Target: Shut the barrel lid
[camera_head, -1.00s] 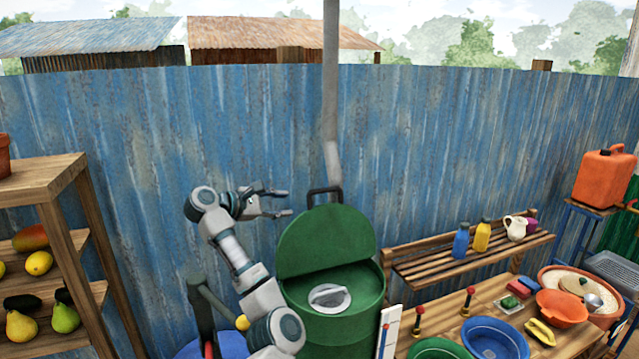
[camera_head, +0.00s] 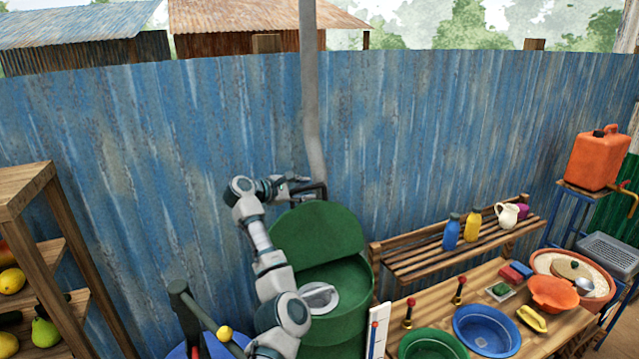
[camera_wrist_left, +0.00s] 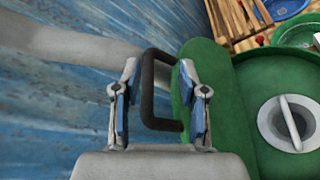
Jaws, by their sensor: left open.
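The green barrel (camera_head: 345,310) stands in the middle of the head view, with a round grey fitting with a bar (camera_head: 320,296) inside its top. Its green lid (camera_head: 322,236) is raised, tilted up on the side toward the fence. A black handle (camera_head: 318,188) sticks up from the lid's upper edge. In the left wrist view the handle (camera_wrist_left: 150,90) lies between the fingers of my left gripper (camera_wrist_left: 160,108), which is open. One finger overlaps the edge of the lid (camera_wrist_left: 215,100); contact cannot be told. My right gripper is not in view.
A grey pipe (camera_head: 309,90) rises behind the lid along the blue corrugated fence (camera_head: 180,140). A wooden table (camera_head: 450,320) with basins stands at right, a slatted bench (camera_head: 420,262) behind it. A wooden shelf (camera_head: 50,230) with fruit stands at left.

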